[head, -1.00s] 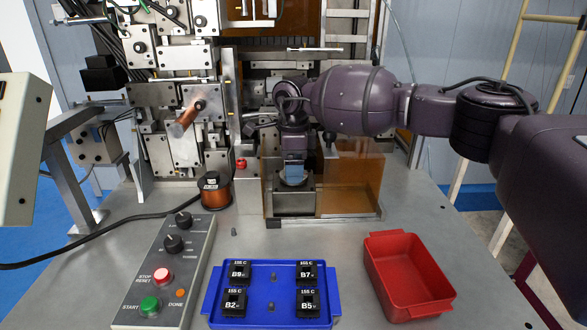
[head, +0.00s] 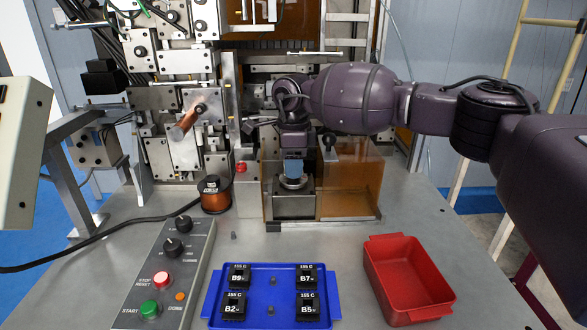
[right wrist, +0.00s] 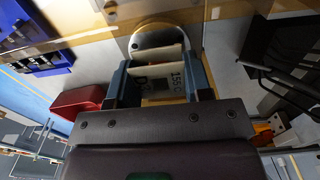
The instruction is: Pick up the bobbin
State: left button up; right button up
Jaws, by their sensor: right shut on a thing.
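My right gripper (head: 292,173) points down in the head view, just above a round metal seat (head: 293,183) on a block in the winder's amber-walled bay. Its blue fingers are shut on a pale cream bobbin (right wrist: 160,60), seen between them in the right wrist view. Dark lettering, including "155 C", shows on the bobbin. In the head view the fingers hide the bobbin, and I cannot tell whether it has fully cleared the seat. My left gripper is out of view.
A blue tray (head: 212,311) holds several black labelled pieces at the front. A red bin (head: 405,280) stands to its right, a button panel (head: 190,275) to its left. A copper wire spool (head: 214,198) and amber panels (head: 350,188) stand close to the bay.

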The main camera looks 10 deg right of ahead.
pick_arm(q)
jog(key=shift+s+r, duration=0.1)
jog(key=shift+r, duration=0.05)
pick_arm(e)
notch_tip(320, 180, up, 19)
jog(key=shift+f, duration=0.15)
jog(key=shift+s+f, duration=0.1)
jog(key=shift+s, duration=0.05)
dwell(0.4)
